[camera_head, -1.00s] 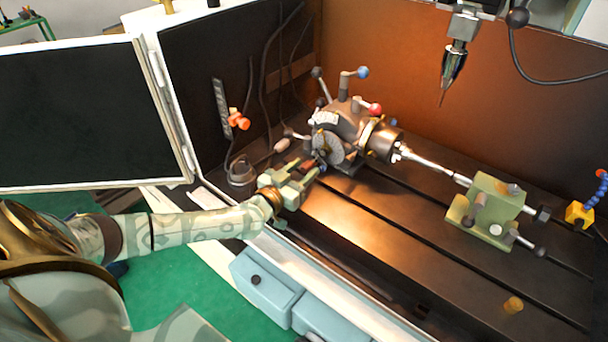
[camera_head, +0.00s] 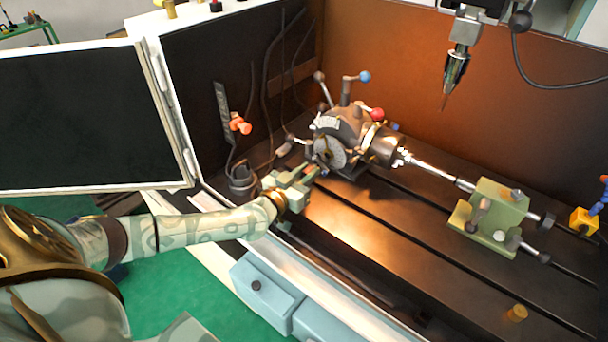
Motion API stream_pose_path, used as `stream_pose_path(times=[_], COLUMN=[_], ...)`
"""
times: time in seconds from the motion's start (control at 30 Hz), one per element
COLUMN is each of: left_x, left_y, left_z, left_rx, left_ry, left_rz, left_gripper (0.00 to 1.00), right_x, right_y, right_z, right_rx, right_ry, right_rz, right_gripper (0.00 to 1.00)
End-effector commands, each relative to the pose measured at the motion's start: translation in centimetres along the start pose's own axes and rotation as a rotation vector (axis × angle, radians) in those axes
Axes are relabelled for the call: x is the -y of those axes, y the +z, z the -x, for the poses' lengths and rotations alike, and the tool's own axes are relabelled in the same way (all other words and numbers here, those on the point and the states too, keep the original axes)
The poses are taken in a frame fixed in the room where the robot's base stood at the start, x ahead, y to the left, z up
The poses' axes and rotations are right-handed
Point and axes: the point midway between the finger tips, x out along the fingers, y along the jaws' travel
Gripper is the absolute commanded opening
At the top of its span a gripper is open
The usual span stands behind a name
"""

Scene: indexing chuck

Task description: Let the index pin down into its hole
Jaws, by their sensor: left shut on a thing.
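The indexing chuck (camera_head: 345,122) stands on the dark slotted table, with a round index plate (camera_head: 331,152) on its near left face. My left gripper (camera_head: 312,170) is at the lower left edge of this plate. It is shut on a small part there, which looks like the index pin's knob; the fingers hide most of it. The pin's tip and its hole are too small and hidden to make out. My right gripper is not in view.
A steel bar (camera_head: 440,172) runs from the chuck to a green tailstock (camera_head: 490,215). A pointed spindle tool (camera_head: 455,72) hangs above. Levers with blue (camera_head: 364,76) and red (camera_head: 376,114) knobs rise from the chuck. The front table is mostly clear.

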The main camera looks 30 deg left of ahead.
Motion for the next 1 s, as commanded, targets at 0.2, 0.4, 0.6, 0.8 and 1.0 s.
stream_pose_path(times=[0.2,0.4,0.6,0.8,1.0], left_x=[0.0,0.0,0.1,0.0,0.0], left_y=[0.1,0.1,0.1,0.1,0.1], left_z=[0.0,-0.1,-0.6,-1.1,-1.2], left_rx=[0.001,0.001,0.001,0.001,0.002], left_ry=[0.000,0.000,-0.002,0.000,0.000], left_rz=[0.000,0.000,0.000,0.000,-0.001], left_gripper=[0.08,0.08,0.08,0.08,0.35], right_x=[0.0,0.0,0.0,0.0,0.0], right_y=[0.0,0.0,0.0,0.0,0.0], right_z=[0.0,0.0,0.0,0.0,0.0], right_rx=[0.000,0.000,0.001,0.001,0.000], right_ry=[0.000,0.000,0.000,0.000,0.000], right_rz=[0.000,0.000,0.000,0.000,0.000], right_gripper=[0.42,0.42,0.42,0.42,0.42])
